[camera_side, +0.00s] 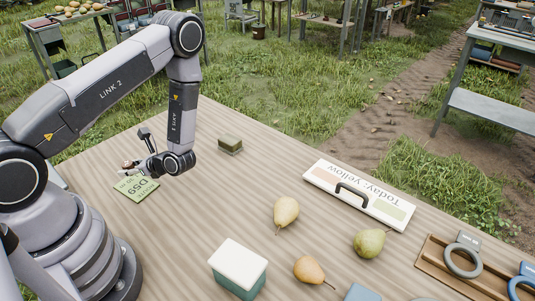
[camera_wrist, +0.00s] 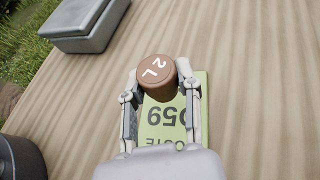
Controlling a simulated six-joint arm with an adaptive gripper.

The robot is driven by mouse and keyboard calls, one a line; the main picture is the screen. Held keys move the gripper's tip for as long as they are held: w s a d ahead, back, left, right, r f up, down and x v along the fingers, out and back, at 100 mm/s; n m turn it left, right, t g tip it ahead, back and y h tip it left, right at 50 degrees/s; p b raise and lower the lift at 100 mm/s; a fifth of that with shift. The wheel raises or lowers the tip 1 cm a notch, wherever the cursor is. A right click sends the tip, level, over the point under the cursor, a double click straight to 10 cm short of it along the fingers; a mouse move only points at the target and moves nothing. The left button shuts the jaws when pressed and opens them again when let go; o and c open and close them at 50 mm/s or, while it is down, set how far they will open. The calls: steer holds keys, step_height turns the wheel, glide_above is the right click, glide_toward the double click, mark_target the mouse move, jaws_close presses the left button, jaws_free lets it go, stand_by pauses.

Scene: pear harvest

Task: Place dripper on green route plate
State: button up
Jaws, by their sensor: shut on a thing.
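The dripper (camera_wrist: 157,72) is a small brown cylinder marked "2 L". My gripper (camera_wrist: 160,92) is shut on it, with one finger on each side. The green route plate (camera_wrist: 170,125), printed "059" in the wrist view, lies flat under the gripper. The dripper is above the plate's far end; I cannot tell whether it touches it. In the side view the plate (camera_side: 137,187) lies at the left of the table, and my gripper (camera_side: 132,166) is over its upper left part, with the dripper mostly hidden there.
A white sign board with a handle (camera_side: 360,192), several pears (camera_side: 286,211) and a white-lidded box (camera_side: 238,262) are to the right. A wooden rack (camera_side: 460,275) with ring-handled tools is at the lower right. Bare table surrounds the plate.

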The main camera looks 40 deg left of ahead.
mark_target(136, 185)
steer(key=shift+f, duration=2.1)
steer(key=o, duration=0.8)
steer(key=shift+f, duration=0.1)
